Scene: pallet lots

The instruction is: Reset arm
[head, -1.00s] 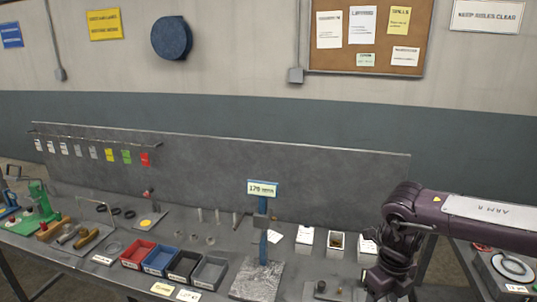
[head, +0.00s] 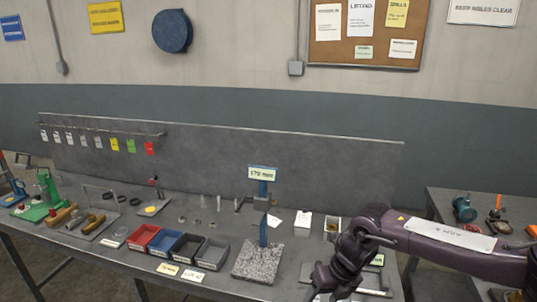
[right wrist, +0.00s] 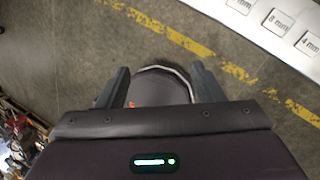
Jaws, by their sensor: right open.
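My right arm comes in from the right in the head view, with my right gripper (head: 325,287) low over the front right part of the workbench (head: 215,284). In the right wrist view the two dark fingers of my right gripper (right wrist: 158,88) stand apart with nothing held between them. A rounded dark shape with a pale rim shows behind them, and I cannot tell what it is. My left gripper is in no view.
Red (head: 142,238), blue (head: 165,243) and dark bins stand mid-bench. A stand with a "170 mm" sign (head: 262,174) rises from a granite base (head: 259,262). A second table (head: 470,233) stands at right. Yellow tape (right wrist: 188,42) marks the floor.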

